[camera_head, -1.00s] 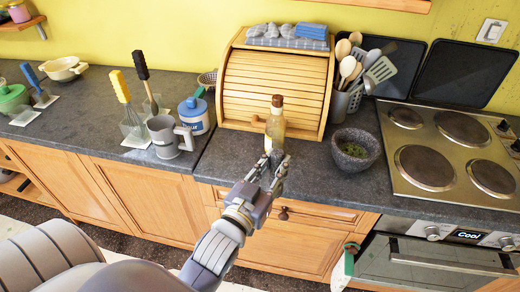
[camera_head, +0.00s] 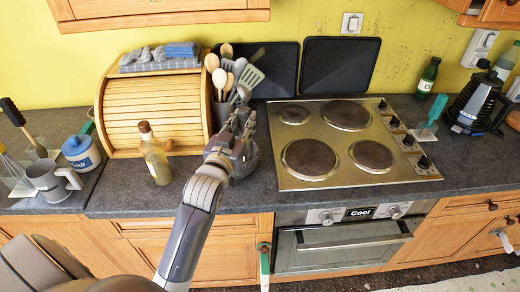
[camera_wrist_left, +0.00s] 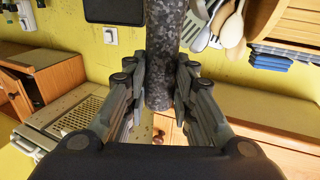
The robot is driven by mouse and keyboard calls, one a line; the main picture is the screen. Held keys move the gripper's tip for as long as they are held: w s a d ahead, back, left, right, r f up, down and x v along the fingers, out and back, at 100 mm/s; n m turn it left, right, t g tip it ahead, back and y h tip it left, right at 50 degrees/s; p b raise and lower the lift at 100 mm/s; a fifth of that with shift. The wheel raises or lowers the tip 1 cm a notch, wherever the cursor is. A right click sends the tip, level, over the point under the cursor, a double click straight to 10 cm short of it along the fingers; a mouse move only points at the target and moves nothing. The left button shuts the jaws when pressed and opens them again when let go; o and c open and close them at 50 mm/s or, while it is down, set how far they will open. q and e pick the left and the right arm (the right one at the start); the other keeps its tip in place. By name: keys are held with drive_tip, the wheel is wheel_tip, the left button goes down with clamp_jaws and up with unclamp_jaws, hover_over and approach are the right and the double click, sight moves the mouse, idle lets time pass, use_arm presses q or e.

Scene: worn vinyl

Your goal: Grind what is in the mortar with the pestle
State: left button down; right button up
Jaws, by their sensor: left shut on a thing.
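My left gripper (camera_head: 240,128) is over the mortar (camera_head: 250,163) on the worktop in the head view. Gripper and forearm hide most of the mortar, and its contents cannot be seen. In the left wrist view, my left gripper (camera_wrist_left: 160,82) is shut on the pestle (camera_wrist_left: 160,50), a speckled dark grey stone rod between the fingers. Whether the pestle touches the mortar or its contents cannot be told. My right gripper is in neither view.
A corked bottle (camera_head: 155,155) stands left of the mortar, before the wooden bread bin (camera_head: 150,110). A utensil pot (camera_head: 220,112) is close behind the gripper. The hob (camera_head: 335,150) lies directly right. Worktop between bottle and mortar is clear.

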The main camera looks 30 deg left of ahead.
use_arm(q)
drive_tip(key=shift+w+a+r+n+y+p, duration=0.7)
drive_tip(key=shift+w+a+r, duration=0.85)
drive_tip(key=shift+a+r, duration=1.05)
wheel_tip(320, 180, down, 13)
drive_tip(key=b, duration=0.7)
drive_tip(key=shift+f, duration=0.15)
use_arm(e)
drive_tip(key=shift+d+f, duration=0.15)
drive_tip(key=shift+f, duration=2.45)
use_arm(q)
drive_tip(key=shift+a, duration=0.1)
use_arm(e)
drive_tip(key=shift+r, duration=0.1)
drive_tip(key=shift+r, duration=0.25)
use_arm(q)
drive_tip(key=shift+p, duration=0.35)
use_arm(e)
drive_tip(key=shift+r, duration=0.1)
